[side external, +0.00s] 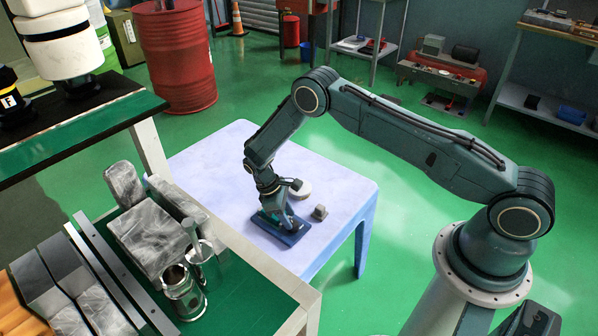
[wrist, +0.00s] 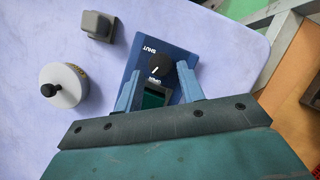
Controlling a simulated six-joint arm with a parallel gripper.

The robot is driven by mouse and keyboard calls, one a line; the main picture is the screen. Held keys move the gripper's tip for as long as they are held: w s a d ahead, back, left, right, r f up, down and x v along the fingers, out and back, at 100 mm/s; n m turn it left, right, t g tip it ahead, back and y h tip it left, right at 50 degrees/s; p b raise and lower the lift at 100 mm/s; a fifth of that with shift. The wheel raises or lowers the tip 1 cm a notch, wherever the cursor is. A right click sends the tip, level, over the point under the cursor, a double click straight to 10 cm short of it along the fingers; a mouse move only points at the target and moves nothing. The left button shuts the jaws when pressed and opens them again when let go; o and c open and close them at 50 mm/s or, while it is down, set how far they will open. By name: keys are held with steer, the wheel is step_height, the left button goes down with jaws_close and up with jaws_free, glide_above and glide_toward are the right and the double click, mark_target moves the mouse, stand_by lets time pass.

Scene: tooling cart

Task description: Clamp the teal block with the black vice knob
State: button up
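In the wrist view the blue vice base (wrist: 136,62) lies on the pale table with a round black knob (wrist: 160,64) on it, between the printed words SHUT and OPEN. The knob's white mark appears to point to the OPEN side. The teal block (wrist: 153,98) sits in a dark recess below the knob, partly hidden by my gripper. My gripper (wrist: 160,70) is open, with one finger on each side of the knob and apart from it. In the side view my gripper (side external: 291,222) is low over the vice base (side external: 297,238), hiding the knob and block.
A round white piece with a black knob (wrist: 64,94) and a small grey block (wrist: 97,26) stand left of the vice on the table (side external: 215,150). A green-topped cart (side external: 235,290) with metal parts borders the table's near left. The table behind the vice is clear.

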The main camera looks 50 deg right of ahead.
steer(key=shift+x, duration=1.3)
steer(key=c, duration=0.7)
